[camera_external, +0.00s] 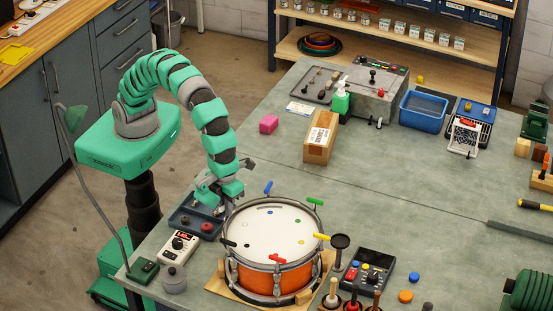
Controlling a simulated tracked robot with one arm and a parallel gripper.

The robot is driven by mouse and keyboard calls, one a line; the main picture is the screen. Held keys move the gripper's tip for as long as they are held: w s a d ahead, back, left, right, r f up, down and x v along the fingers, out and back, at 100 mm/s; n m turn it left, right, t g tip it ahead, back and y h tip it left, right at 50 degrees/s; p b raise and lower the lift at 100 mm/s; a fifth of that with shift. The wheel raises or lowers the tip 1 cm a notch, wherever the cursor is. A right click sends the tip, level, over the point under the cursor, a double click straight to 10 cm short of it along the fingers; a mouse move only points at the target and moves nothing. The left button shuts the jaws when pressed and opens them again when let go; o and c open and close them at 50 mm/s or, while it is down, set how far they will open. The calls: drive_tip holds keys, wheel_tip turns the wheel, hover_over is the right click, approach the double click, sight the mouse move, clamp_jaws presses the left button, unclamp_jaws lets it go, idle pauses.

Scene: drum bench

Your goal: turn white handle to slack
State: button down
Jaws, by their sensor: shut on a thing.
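An orange drum (266,275) with a white head and a metal rim stands upright on the bench. Coloured handles sit around its rim: a blue handle (268,187), a green handle (315,201), a yellow handle (321,237), a red handle (277,259) and a black handle (228,243). The white handle is not clearly visible; my gripper covers the upper left of the rim, where it seems to be. My gripper (220,207) points down there and is shut on it. How far the handle is turned cannot be seen.
A dark tray (186,218), a white meter (178,247) and a grey pot (174,280) crowd the drum's left. A black control box (367,270) and a black stand (339,243) are at its right.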

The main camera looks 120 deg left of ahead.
drive_tip(key=n, duration=0.5)
drive_tip(key=shift+n+b, duration=0.3)
drive_tip(key=shift+b, duration=0.1)
drive_tip(key=n, duration=0.4)
drive_tip(key=shift+w+r+n, duration=0.1)
drive_tip(key=shift+n, duration=0.2)
drive_tip(key=n, duration=1)
drive_tip(key=shift+r, duration=0.1)
drive_tip(key=n, duration=0.5)
drive_tip(key=shift+p, duration=0.35)
drive_tip(key=n, duration=0.6)
drive_tip(key=shift+n+p, duration=0.3)
drive_tip(key=shift+p, duration=0.1)
drive_tip(key=n, duration=0.4)
drive_tip(key=shift+n+p, duration=0.3)
drive_tip(key=shift+n, duration=1.7)
